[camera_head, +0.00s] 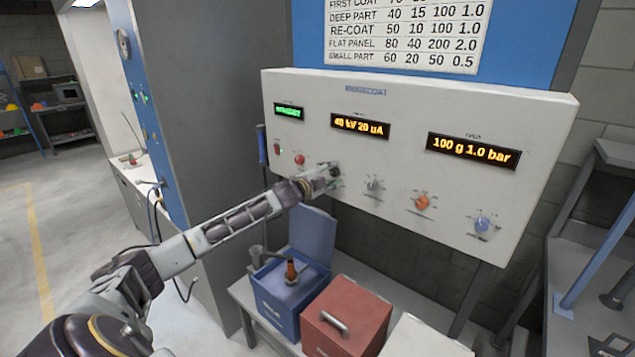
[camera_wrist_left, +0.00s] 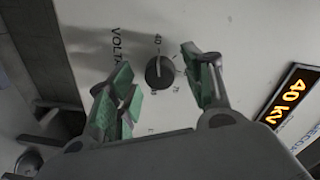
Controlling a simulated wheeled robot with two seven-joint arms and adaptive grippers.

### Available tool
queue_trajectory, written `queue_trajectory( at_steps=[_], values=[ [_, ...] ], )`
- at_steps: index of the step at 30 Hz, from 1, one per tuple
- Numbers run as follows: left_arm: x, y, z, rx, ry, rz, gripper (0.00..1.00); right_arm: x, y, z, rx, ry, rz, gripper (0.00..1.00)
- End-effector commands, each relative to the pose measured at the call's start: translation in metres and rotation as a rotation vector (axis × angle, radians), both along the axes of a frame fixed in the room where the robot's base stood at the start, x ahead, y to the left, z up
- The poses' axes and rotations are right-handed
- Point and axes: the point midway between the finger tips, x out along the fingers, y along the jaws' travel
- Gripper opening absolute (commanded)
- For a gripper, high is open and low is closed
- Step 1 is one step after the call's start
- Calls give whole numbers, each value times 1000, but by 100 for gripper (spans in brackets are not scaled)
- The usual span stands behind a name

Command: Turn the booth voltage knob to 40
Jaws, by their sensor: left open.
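The black voltage knob (camera_wrist_left: 159,72) is on the white control panel (camera_head: 290,90), beside the printed word VOLTAGE, which is partly hidden. In the left wrist view its pale pointer mark appears to face the 40 on the scale. The middle display (camera_head: 360,126) reads 40 kV 20 uA; part of it also shows in the left wrist view (camera_wrist_left: 290,95). My left gripper (camera_head: 332,173) is at the panel, covering the knob in the head view. Its green-padded fingers (camera_wrist_left: 158,85) are spread on either side of the knob, with visible gaps. My right gripper is not in view.
A grey knob (camera_head: 374,185), an orange knob (camera_head: 422,202) and a blue knob (camera_head: 482,224) sit right of my gripper. A red button (camera_head: 299,159) is to its left. Below are an open blue box (camera_head: 278,312) and a red box (camera_head: 345,318).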

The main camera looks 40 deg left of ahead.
Motion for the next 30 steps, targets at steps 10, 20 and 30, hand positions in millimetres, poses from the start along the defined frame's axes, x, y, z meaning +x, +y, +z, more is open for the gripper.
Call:
queue_trajectory(
  at_steps=[10, 20, 30],
  values=[
    [-13, 2, -1, 0, 2, 0, 51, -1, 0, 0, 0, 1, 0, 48],
    [-29, 2, 1, 2, 2, -1, 51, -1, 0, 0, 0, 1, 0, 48],
    [-44, 5, 1, 0, 1, 1, 51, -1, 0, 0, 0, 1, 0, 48]
  ],
)
